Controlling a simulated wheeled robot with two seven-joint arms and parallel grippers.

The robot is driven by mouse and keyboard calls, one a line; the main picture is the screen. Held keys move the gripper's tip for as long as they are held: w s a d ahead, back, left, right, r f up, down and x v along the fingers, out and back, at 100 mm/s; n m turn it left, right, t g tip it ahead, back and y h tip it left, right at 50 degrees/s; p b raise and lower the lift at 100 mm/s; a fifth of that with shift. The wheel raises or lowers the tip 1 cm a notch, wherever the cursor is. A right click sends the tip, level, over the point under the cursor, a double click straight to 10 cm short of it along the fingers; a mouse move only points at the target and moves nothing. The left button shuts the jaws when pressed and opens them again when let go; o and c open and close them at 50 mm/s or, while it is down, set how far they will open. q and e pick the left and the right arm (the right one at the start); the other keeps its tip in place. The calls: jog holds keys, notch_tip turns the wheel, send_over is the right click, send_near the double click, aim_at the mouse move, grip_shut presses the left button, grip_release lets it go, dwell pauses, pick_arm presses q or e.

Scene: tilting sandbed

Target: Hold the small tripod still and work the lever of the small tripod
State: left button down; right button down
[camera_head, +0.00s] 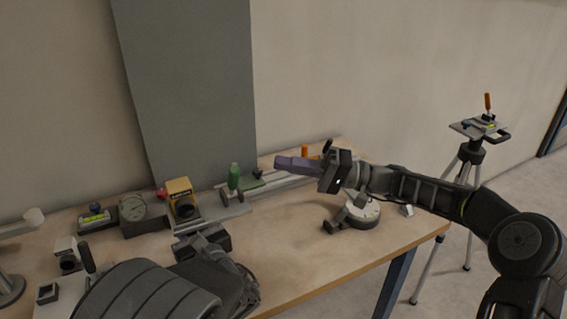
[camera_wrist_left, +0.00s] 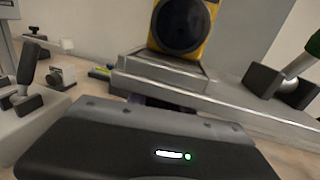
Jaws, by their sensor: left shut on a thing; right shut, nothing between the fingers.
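The only clear tripod (camera_head: 471,153) stands on the floor beyond the table's right end, with a flat top plate and an upright orange-handled lever (camera_head: 488,102). Neither gripper touches it. My right gripper (camera_head: 281,162) is shut and empty, above the back right of the table, pointing left. My left gripper (camera_head: 201,240) is low over the table's front middle; its purplish fingers (camera_wrist_left: 160,103) show only in part in the left wrist view. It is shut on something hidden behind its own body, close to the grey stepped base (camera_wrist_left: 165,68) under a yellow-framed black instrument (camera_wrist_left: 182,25).
A grey rail (camera_wrist_left: 240,100) with a green-topped piece (camera_head: 235,178) runs along the table. A round dial (camera_head: 132,208) and small blocks stand at left. Bare tabletop (camera_head: 290,235) lies in the front middle.

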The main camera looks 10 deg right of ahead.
pick_arm(q)
jog(key=c, duration=1.1)
grip_release()
jog(key=shift+o, duration=0.2)
jog(key=shift+s+d, duration=0.1)
jog(key=v, duration=1.1)
jog(key=shift+s+d, duration=0.15)
jog(key=shift+s, duration=0.2)
jog(key=shift+f, duration=0.1)
